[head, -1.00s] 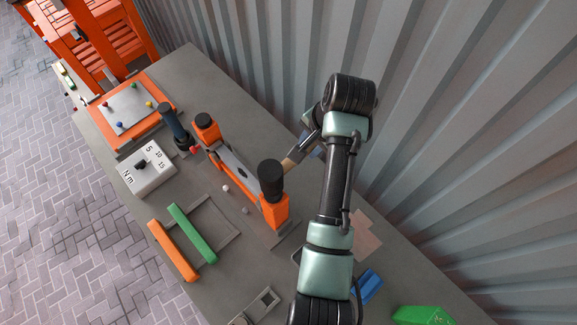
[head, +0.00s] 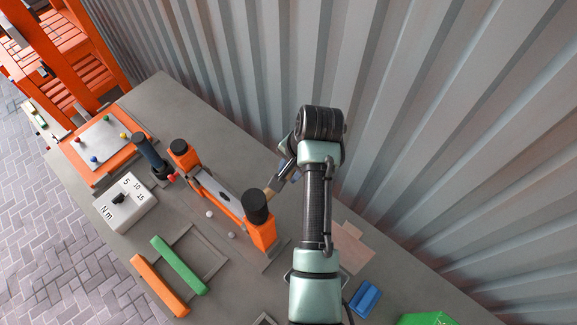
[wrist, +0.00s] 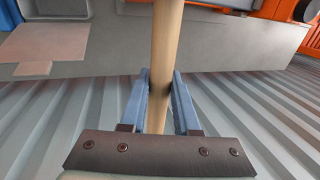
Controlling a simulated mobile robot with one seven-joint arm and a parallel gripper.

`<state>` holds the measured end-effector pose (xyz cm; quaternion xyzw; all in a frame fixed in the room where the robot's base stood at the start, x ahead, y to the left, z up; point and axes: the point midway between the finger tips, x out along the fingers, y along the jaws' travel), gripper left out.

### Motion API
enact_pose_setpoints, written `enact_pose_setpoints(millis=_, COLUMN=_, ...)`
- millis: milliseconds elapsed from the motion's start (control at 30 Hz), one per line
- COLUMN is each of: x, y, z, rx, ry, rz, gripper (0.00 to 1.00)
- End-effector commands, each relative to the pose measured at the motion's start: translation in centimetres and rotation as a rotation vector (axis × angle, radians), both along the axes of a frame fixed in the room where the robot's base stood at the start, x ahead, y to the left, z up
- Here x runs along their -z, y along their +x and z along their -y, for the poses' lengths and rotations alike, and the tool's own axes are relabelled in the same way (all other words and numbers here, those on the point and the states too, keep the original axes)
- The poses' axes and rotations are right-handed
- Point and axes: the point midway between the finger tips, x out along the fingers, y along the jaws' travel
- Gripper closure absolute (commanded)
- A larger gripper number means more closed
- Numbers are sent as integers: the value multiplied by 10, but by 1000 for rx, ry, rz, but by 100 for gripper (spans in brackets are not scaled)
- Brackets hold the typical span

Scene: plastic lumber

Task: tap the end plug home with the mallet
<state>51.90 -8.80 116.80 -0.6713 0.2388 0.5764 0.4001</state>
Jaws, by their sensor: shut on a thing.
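My gripper (head: 288,176) is shut on the pale wooden handle (head: 270,193) of the mallet. The wrist view shows the handle (wrist: 168,40) between my two blue fingers (wrist: 161,78), running out of the top of the picture. A black cylinder (head: 256,207), apparently the mallet head, shows at the handle's far end. It is over or against the right block (head: 263,238) of an orange fixture; I cannot tell whether they touch. A grey piece (head: 216,196) lies between the fixture's end blocks. I cannot make out the end plug.
A white torque box (head: 125,205), a dark upright tool (head: 150,155) and an orange-framed board (head: 100,145) are at left. Green (head: 178,265) and orange (head: 160,285) bars lie in front. A blue block (head: 365,298) lies at right. The corrugated wall (head: 430,130) bounds the bench behind.

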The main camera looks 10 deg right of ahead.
Motion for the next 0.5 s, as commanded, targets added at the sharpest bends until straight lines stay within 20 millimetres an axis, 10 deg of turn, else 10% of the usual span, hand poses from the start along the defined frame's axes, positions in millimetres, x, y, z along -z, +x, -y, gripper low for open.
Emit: enact_pose_setpoints(millis=500, x=3, y=0, z=0, rx=-1, ry=0, rz=2, gripper=100)
